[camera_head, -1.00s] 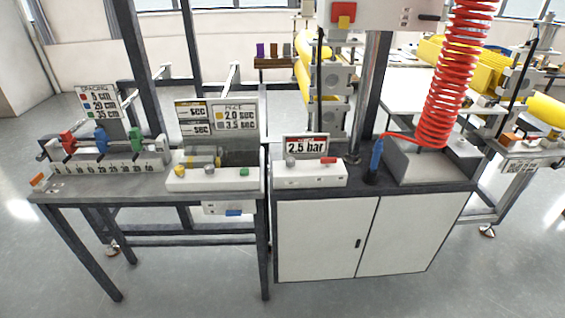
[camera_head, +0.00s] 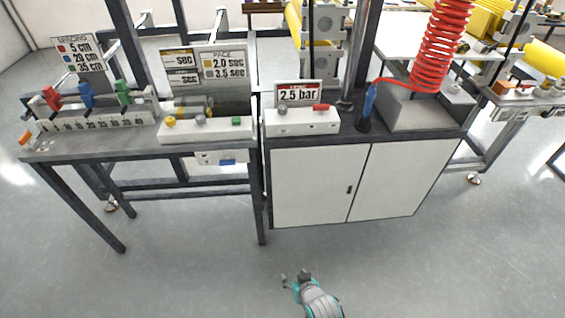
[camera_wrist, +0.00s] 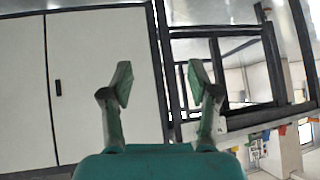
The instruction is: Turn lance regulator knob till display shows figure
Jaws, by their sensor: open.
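The lance regulator (camera_head: 303,127) is a white box on the cabinet's dark top, left of its middle. A grey knob (camera_head: 283,112) sits on its left part and a red lever or handle (camera_head: 320,107) on its right. The sign behind it (camera_head: 298,94) reads 2.5 bar. The blue lance (camera_head: 370,101) stands upright to the right, joined to a red coiled hose (camera_head: 437,52). My gripper (camera_head: 294,276) is low over the floor in front of the cabinet, well short of the regulator. In the wrist view its two fingers (camera_wrist: 160,82) are apart with nothing between them.
The white cabinet (camera_head: 309,188) and a table (camera_head: 95,152) stand side by side. The table carries a white box with yellow, grey and green buttons (camera_head: 205,131) and a spacing rail (camera_head: 98,122). The floor in front (camera_head: 190,285) is clear.

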